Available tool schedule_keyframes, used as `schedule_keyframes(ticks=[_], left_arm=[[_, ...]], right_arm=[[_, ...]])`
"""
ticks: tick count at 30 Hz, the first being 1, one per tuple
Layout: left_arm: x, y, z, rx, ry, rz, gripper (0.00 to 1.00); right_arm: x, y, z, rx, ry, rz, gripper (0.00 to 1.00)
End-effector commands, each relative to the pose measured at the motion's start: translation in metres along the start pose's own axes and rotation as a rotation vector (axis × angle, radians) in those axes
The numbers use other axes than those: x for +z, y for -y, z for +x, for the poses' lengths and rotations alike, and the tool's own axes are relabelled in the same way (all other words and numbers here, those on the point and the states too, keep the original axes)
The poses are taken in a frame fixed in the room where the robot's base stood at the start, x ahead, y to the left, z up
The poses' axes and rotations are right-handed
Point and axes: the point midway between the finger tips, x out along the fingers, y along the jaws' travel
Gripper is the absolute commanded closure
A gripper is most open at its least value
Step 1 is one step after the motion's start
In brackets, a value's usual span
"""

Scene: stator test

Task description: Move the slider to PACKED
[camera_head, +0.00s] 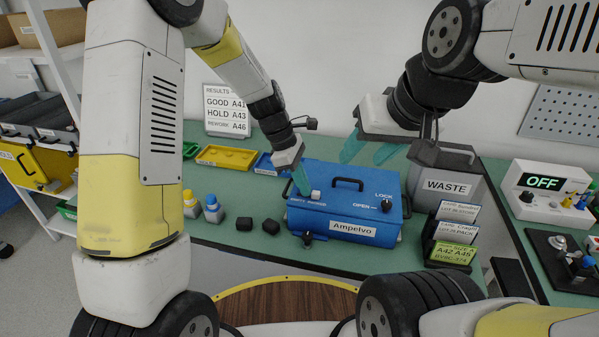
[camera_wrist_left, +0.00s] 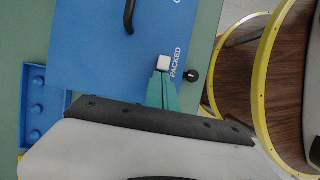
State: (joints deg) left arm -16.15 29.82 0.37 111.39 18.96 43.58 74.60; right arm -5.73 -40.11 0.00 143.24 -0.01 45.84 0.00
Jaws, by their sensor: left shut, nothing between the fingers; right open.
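The blue Ampelvo box (camera_head: 345,185) stands on the green bench. The slider is a small white knob (camera_head: 315,195) on its top at the left, near the EMPTY and PACKED lettering. In the left wrist view the slider (camera_wrist_left: 163,62) sits beside the word PACKED; the EMPTY word is hidden there. My left gripper (camera_head: 303,186) is shut and empty, its teal fingertips (camera_wrist_left: 163,80) right against or just short of the slider's left side; contact cannot be told. My right gripper (camera_head: 370,152) is open and empty above the back of the box.
The box has a black handle (camera_head: 348,183) and an OPEN/LOCK knob (camera_head: 386,205). A grey WASTE bin (camera_head: 447,178) and label cards (camera_head: 455,232) stand to its right.

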Motion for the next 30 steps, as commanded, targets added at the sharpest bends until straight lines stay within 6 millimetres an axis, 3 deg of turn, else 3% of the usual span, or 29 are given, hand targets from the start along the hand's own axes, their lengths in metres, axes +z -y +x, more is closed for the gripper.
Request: schedule_keyframes(ticks=[6, 12, 18, 23, 30], left_arm=[[-0.031, -0.001, -0.012, 0.003, -0.002, -0.004, 1.00], [-0.029, -0.002, -0.062, 0.007, -0.003, 0.002, 1.00], [-0.030, -0.001, -0.096, 0.004, -0.004, 0.001, 1.00], [-0.030, -0.001, -0.109, 0.002, -0.003, 0.001, 1.00], [-0.030, 0.000, -0.112, 0.001, -0.003, 0.000, 1.00]], right_arm=[[0.000, 0.000, 0.000, 0.000, 0.000, 0.000, 0.52], [0.000, 0.000, 0.000, 0.000, 0.000, 0.000, 0.52], [0.000, 0.000, 0.000, 0.000, 0.000, 0.000, 0.52], [0.000, 0.000, 0.000, 0.000, 0.000, 0.000, 0.52], [0.000, 0.000, 0.000, 0.000, 0.000, 0.000, 0.52]])
